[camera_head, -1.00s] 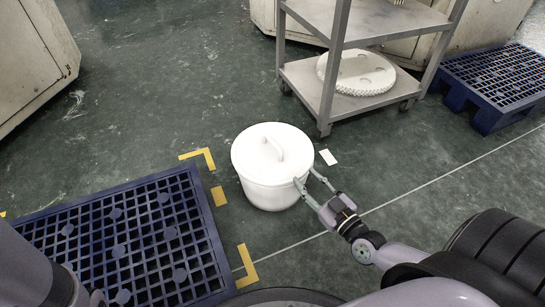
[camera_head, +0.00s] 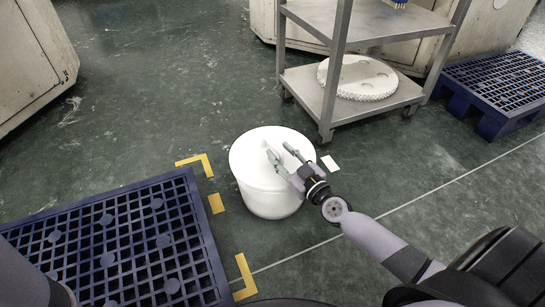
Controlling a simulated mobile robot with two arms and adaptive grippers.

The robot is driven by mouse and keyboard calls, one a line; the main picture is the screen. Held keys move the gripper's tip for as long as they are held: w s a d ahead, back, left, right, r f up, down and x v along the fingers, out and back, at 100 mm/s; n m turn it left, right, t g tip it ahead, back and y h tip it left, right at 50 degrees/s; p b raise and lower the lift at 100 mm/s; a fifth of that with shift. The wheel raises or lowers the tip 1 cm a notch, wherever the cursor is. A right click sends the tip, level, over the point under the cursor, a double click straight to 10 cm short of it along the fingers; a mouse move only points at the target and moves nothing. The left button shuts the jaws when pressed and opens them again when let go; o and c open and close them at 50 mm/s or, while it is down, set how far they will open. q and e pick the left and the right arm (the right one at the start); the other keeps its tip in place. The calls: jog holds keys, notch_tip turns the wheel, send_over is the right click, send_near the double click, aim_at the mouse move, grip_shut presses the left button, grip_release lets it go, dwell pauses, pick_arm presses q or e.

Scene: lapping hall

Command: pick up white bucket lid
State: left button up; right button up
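The white bucket (camera_head: 268,200) stands upright on the green floor in the middle of the view, with the white bucket lid (camera_head: 247,155) on top. My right gripper (camera_head: 278,150) is over the lid, its two fingers spread apart and pointing toward the lid's middle. The lid's handle is mostly lost behind the fingers and in the bright white. I cannot tell whether the fingers touch it. My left arm shows only at the lower left edge; its gripper is out of view.
A blue pallet (camera_head: 205,245) lies close on the left, with yellow floor marks (camera_head: 217,203) beside it. A grey metal cart (camera_head: 300,85) behind carries a white gear-like disc (camera_head: 375,82). Another blue pallet (camera_head: 490,85) is at the far right.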

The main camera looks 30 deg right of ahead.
jog(key=shift+c, duration=0.4)
grip_shut()
